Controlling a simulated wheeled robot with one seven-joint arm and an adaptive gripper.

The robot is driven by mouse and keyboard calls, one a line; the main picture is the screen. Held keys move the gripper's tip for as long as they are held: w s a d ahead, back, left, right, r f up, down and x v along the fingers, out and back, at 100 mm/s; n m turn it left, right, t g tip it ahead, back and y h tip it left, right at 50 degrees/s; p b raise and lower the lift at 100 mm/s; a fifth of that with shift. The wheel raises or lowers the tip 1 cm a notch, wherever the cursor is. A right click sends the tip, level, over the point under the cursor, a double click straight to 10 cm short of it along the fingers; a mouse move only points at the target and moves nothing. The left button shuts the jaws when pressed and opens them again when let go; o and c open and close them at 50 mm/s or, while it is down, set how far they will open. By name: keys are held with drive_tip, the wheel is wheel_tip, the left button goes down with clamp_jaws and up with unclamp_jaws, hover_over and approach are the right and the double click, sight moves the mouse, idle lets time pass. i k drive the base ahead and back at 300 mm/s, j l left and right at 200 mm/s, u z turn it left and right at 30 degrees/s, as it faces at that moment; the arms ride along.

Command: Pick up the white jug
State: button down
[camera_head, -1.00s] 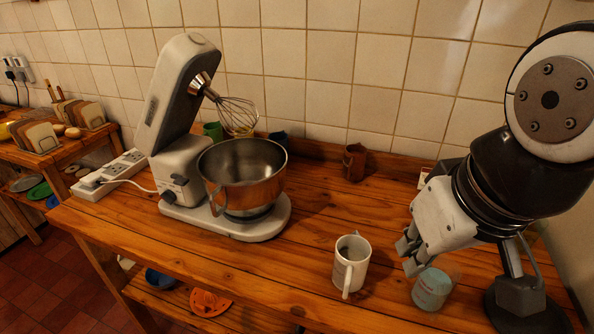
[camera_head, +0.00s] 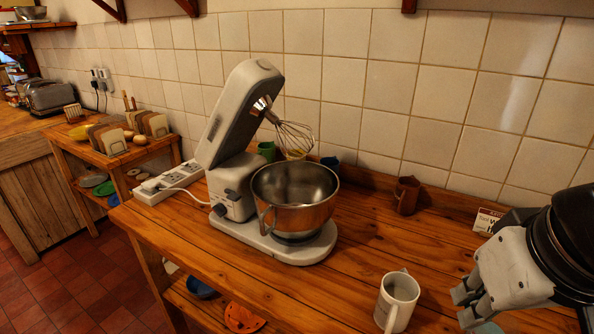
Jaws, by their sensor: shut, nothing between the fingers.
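The white jug (camera_head: 397,303) stands upright on the wooden worktop near the bottom edge of the picture, its handle toward me. Its lower part is close to the frame edge. My gripper (camera_head: 466,304) is to the right of the jug, apart from it, with its fingers shut and empty. Part of my gripper and arm is cut off by the right edge.
A stand mixer with a steel bowl (camera_head: 294,197) stands left of the jug. A brown mug (camera_head: 406,195) and a small sign (camera_head: 487,221) are at the back. The worktop between bowl and jug is clear.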

sight(398, 295)
drive_tip(key=k+j+z, duration=0.25)
drive_tip(key=j, duration=0.3)
drive_tip(key=k+j+z, duration=0.25)
drive_tip(key=j, duration=0.3)
drive_tip(key=k+j+z, duration=0.25)
drive_tip(key=j, duration=0.2)
drive_tip(key=k+j+z, duration=0.25)
drive_tip(key=k+j, duration=0.05)
drive_tip(key=j, duration=0.15)
